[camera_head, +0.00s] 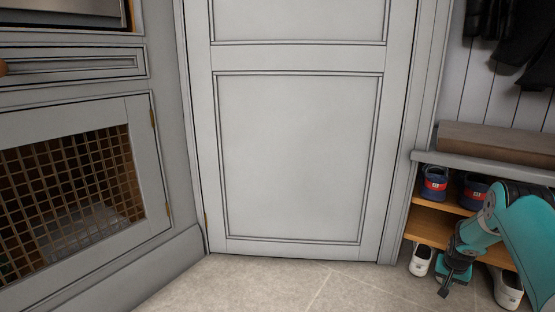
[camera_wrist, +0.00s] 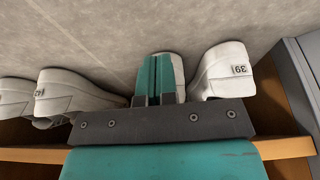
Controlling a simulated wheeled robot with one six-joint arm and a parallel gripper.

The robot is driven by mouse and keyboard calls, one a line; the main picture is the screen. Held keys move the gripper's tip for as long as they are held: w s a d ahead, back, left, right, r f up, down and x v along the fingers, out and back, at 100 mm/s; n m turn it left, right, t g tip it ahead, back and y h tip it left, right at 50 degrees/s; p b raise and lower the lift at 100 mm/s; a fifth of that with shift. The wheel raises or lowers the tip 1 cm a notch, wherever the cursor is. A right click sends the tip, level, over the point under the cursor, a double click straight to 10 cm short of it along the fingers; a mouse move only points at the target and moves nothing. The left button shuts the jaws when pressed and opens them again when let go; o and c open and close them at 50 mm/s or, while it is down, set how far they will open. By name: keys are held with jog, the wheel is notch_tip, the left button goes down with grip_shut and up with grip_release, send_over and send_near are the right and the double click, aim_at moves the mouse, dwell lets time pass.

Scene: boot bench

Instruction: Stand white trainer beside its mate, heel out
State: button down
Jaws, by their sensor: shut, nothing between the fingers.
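White trainers stand at the floor level of the boot bench. In the wrist view, one trainer marked 39 (camera_wrist: 222,72) stands at the right, heel outward; in the head view it appears as the leftmost white trainer (camera_head: 421,260). Another white shoe (camera_wrist: 179,72) stands close beside it, mostly hidden behind my fingers. A further white trainer (camera_wrist: 72,92) with a number on its heel stands to the left. My gripper (camera_wrist: 156,62) is shut and empty, just in front of the partly hidden shoe; in the head view it hangs low before the bench (camera_head: 446,290). I cannot tell whether they touch.
Dark blue shoes with red patches (camera_head: 434,184) sit on the wooden shelf above. Another white shoe (camera_wrist: 14,97) shows at the wrist view's left edge. The bench's grey end panel (camera_wrist: 296,85) is at the wrist view's right. The floor (camera_head: 300,285) before the door is clear.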

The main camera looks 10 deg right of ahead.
jog(key=shift+s+a+r+p, duration=1.25)
jog(key=shift+r+p, duration=0.1)
jog(key=shift+p, duration=1.15)
jog(key=shift+s+a, duration=0.15)
jog(key=shift+a, duration=0.05)
